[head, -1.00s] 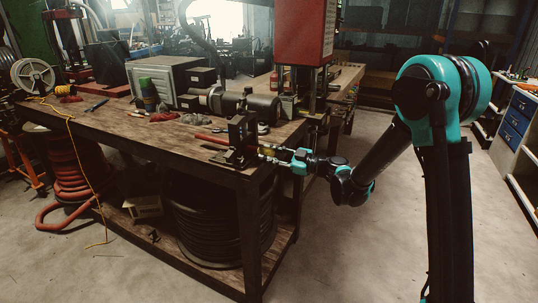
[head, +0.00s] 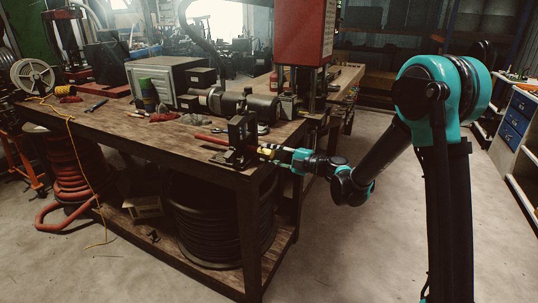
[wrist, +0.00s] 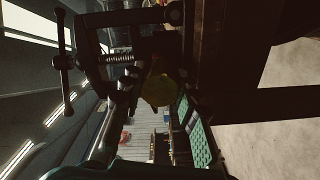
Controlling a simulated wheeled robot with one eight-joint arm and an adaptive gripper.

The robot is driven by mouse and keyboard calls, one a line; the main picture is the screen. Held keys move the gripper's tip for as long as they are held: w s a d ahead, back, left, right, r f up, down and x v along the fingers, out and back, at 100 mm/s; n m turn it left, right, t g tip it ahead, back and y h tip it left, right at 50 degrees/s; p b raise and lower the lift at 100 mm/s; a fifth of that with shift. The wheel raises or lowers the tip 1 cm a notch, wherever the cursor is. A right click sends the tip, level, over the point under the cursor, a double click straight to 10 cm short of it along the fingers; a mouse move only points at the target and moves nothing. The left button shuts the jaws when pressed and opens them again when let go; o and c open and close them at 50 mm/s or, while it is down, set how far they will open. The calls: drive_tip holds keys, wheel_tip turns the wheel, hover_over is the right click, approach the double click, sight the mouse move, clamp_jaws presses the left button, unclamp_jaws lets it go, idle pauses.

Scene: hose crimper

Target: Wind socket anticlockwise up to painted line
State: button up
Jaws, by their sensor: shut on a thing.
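The socket (head: 265,151) is a small yellowish fitting at the right side of a dark vise (head: 240,136) on the bench's near corner. A red hose (head: 212,139) sticks out of the vise's left side. My gripper (head: 275,152) reaches in from the right and is shut on the socket. In the wrist view the socket (wrist: 158,88) is a dim yellow shape in deep shadow, with a green-padded finger (wrist: 197,130) beside it. The painted line cannot be made out in either view.
The vise's screw and bar handle (wrist: 65,62) show in the wrist view. The wooden bench (head: 130,130) carries a metal box (head: 160,78), a motor (head: 245,103) and bottles. A hose coil (head: 205,225) sits on the shelf below.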

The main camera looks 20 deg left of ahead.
drive_tip(key=shift+n, duration=0.7)
drive_tip(key=shift+s, duration=0.1)
drive_tip(key=o, duration=1.2)
drive_tip(key=shift+c, duration=0.2)
drive_tip(key=d, duration=1.2)
drive_tip(key=shift+s, duration=0.4)
